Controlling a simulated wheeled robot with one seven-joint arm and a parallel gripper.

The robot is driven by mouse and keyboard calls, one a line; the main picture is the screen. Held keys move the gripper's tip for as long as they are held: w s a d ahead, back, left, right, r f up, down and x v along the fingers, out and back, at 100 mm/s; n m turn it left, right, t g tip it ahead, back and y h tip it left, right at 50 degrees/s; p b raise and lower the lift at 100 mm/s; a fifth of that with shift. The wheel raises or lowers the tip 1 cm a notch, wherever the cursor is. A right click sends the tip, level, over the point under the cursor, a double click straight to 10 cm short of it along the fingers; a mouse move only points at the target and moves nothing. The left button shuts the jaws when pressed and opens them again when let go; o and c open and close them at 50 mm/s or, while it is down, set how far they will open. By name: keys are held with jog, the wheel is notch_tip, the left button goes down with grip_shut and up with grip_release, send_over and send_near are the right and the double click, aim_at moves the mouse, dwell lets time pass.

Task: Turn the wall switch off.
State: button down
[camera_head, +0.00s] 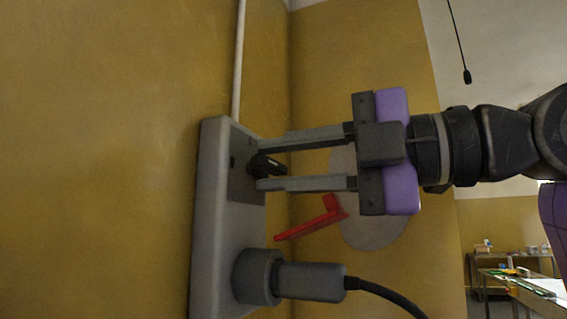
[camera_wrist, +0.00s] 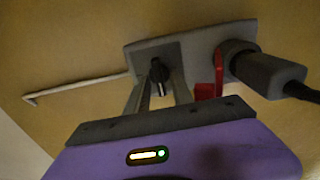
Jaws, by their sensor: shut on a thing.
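The wall switch is a black rotary knob (camera_head: 266,166) on a dark square plate (camera_head: 243,185) in a grey wall box (camera_head: 211,215) on the left wall. My gripper (camera_head: 257,164) reaches in from the right, with its two fingers on either side of the knob, shut on it. In the wrist view the knob (camera_wrist: 159,76) shows between the fingers, with a pale mark on its end. The fingertips hide part of the knob and plate in the head view.
A grey plug (camera_head: 312,281) with a black cable sits in a round socket below the switch. A red lever-like part (camera_head: 312,222) is behind and below the fingers. A pale conduit (camera_head: 238,60) runs up the wall. A table (camera_head: 530,285) stands far right.

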jog(key=shift+f, duration=0.1)
jog(key=c, duration=1.5)
grip_release()
jog(key=b+v, duration=0.2)
jog(key=v, duration=0.5)
jog(key=shift+s+d, duration=0.15)
jog(key=shift+d, duration=0.2)
